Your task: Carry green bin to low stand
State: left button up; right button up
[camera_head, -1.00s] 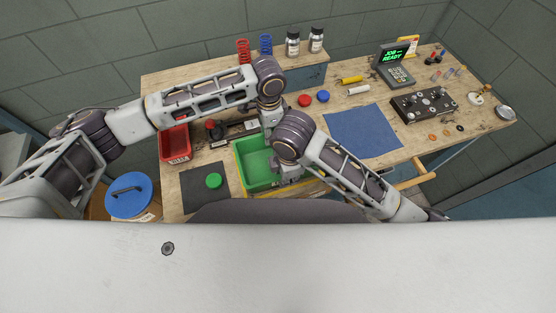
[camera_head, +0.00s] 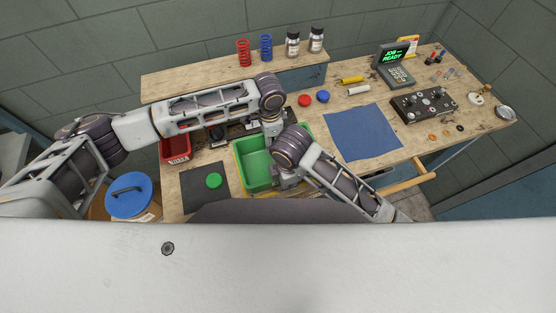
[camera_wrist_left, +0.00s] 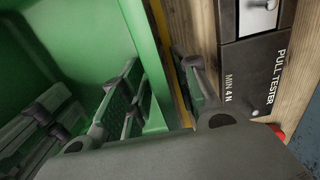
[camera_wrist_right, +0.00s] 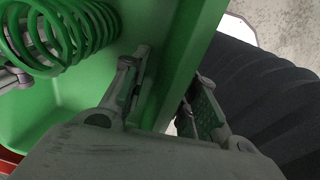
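The green bin (camera_head: 256,168) stands on the workbench, partly hidden by my arms. My left gripper (camera_wrist_left: 163,78) is at the bin's far side, one finger inside the wall and one outside. A yellow strip shows between the wall and its outer finger, so it looks open. My right gripper (camera_wrist_right: 166,82) straddles the near wall the same way, its fingers apart around the rim. A green spring (camera_wrist_right: 62,32) lies inside the bin. I cannot clearly pick out the low stand.
A red bin (camera_head: 174,150) and a dark mat (camera_head: 195,190) with a green disc (camera_head: 213,180) lie left. A pull tester (camera_wrist_left: 252,75) stands beside the bin. A blue mat (camera_head: 362,132) lies clear to the right. A blue-lidded drum (camera_head: 130,195) stands lower left.

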pick_arm(q)
jog(key=shift+c, duration=0.5)
pick_arm(e)
jog(key=shift+c, duration=0.4)
pick_arm(q)
grip_shut()
pick_arm(e)
grip_shut()
pick_arm(q)
jog(key=shift+w+r+p, duration=0.1)
jog(key=shift+r+p, duration=0.15)
jog(key=shift+p, duration=0.05)
pick_arm(e)
jog(key=shift+r, duration=0.35)
